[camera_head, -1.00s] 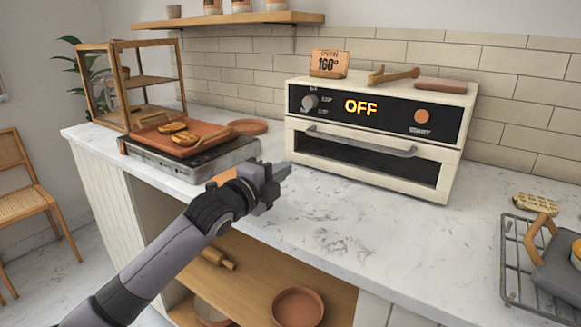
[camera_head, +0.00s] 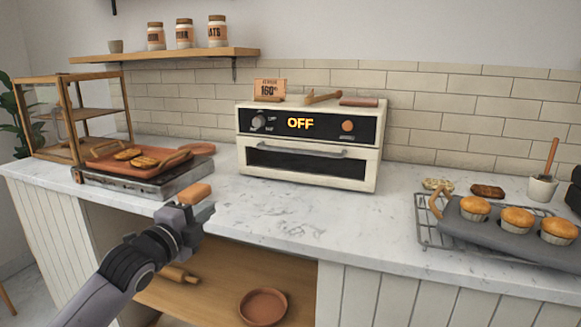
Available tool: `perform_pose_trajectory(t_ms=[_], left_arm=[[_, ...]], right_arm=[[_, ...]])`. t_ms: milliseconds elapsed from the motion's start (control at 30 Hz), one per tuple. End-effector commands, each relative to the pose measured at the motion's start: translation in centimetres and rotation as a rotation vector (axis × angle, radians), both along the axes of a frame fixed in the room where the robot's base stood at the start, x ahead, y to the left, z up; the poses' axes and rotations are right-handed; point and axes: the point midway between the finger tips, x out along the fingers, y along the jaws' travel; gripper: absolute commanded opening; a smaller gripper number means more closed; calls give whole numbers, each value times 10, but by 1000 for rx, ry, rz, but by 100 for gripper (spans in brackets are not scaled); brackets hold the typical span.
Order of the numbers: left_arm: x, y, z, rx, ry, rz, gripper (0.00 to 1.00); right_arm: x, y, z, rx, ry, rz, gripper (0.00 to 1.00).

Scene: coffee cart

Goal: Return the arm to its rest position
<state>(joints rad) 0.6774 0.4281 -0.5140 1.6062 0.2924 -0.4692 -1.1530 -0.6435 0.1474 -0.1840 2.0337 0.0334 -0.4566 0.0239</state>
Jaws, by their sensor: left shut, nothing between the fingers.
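My left gripper (camera_head: 206,212) is at the front of the counter, left of centre, at the end of my arm from the lower left. It is shut and empty. A brown handle-like piece (camera_head: 195,193) shows just behind its fingers, apart from or touching them, I cannot tell which. My right gripper is not in view.
The oven (camera_head: 305,165), reading OFF, stands at the back centre. A brown tray with waffles (camera_head: 101,161) rests on a grey griddle (camera_head: 150,185) at the left. A muffin tin (camera_head: 478,232) sits on a wire rack (camera_head: 424,222) at the right. The marble between is clear.

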Motion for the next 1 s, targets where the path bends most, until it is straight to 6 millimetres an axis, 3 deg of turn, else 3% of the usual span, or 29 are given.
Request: perform_pose_trajectory(t_ms=[33, 267, 467, 700, 1000], left_arm=[[-9, -4, -19, -49, 54, -4, 0], [-49, -11, -84, -290, 240, 17, 0], [-104, -12, -142, -540, 426, 83, 0], [-185, -5, -198, -833, 632, 221, 0], [-296, 14, -240, -1152, 827, 465, 0]], right_arm=[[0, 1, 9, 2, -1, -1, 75], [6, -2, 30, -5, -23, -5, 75], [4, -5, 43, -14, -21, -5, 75], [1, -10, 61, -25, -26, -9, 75], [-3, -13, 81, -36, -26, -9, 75]])
